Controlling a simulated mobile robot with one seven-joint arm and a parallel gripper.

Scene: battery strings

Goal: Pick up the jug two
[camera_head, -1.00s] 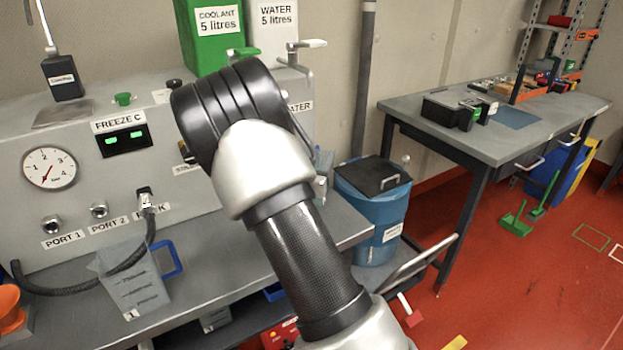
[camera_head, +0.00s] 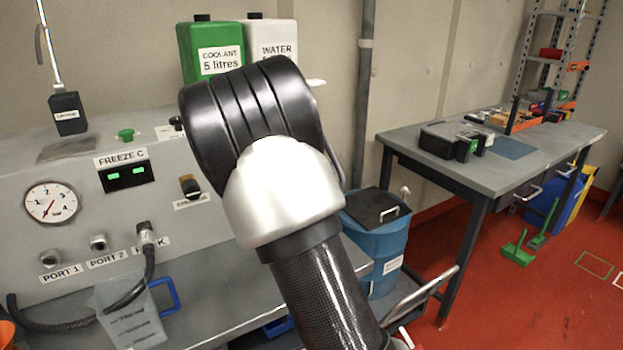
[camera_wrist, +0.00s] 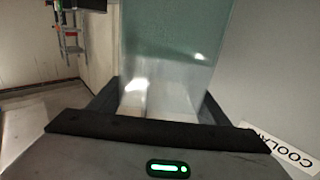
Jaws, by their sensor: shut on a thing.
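In the wrist view a clear, pale greenish jug (camera_wrist: 175,45) stands between the two dark fingers of my gripper (camera_wrist: 160,98), which is shut on it. I see only part of its wall; its handle, rim and any number on it are out of sight. In the head view my arm hides my gripper and this held jug. Another clear jug (camera_head: 125,312) with a blue handle and dark scale marks stands on the grey bench (camera_head: 215,290) at lower left. No number is readable on it.
Green coolant (camera_head: 205,78) and white water (camera_head: 270,40) containers stand on the grey machine (camera_head: 80,170). A black hose (camera_head: 140,280) hangs in front of it. A blue bin (camera_head: 383,245) and a workbench (camera_head: 490,150) are to the right, with open red floor beyond.

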